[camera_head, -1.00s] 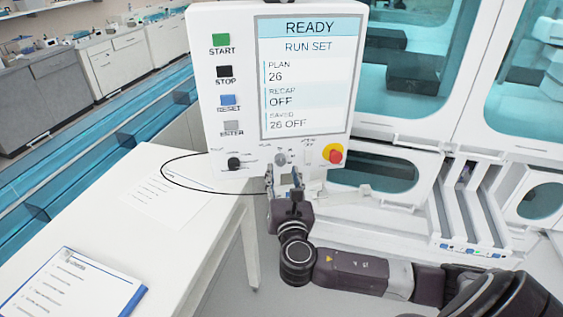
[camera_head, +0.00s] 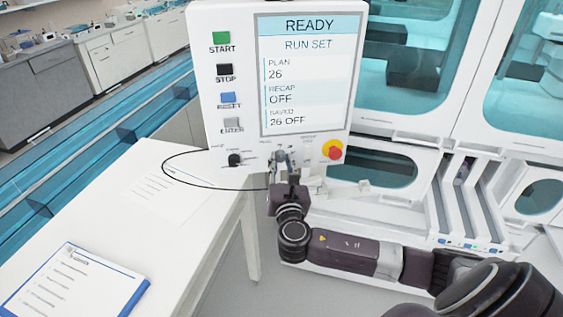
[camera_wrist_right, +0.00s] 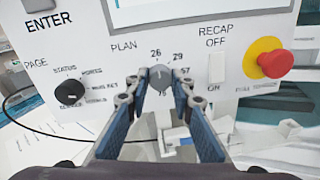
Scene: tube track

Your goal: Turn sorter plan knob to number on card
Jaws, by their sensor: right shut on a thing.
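The grey plan knob (camera_wrist_right: 160,76) sits on the lower panel of the white control box (camera_head: 200,90), with numbers including 26, 29 and 57 around it. Its light mark points up toward 26. My right gripper (camera_wrist_right: 159,92) has a fingertip on each side of the knob and is shut on it; in the head view the gripper (camera_head: 281,168) is just below the panel. The screen (camera_head: 305,100) reads READY, RUN SET, PLAN 26, RECAP OFF, SAVED 26 OFF. My left gripper is out of view. No card number is readable.
A black page knob (camera_wrist_right: 69,93) is left of the plan knob. The recap switch (camera_wrist_right: 217,67) and red stop button (camera_wrist_right: 274,63) are right of it. A clipboard (camera_head: 72,283) and a paper sheet (camera_head: 165,197) lie on the white table (camera_head: 190,240). A black cable loops below the panel.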

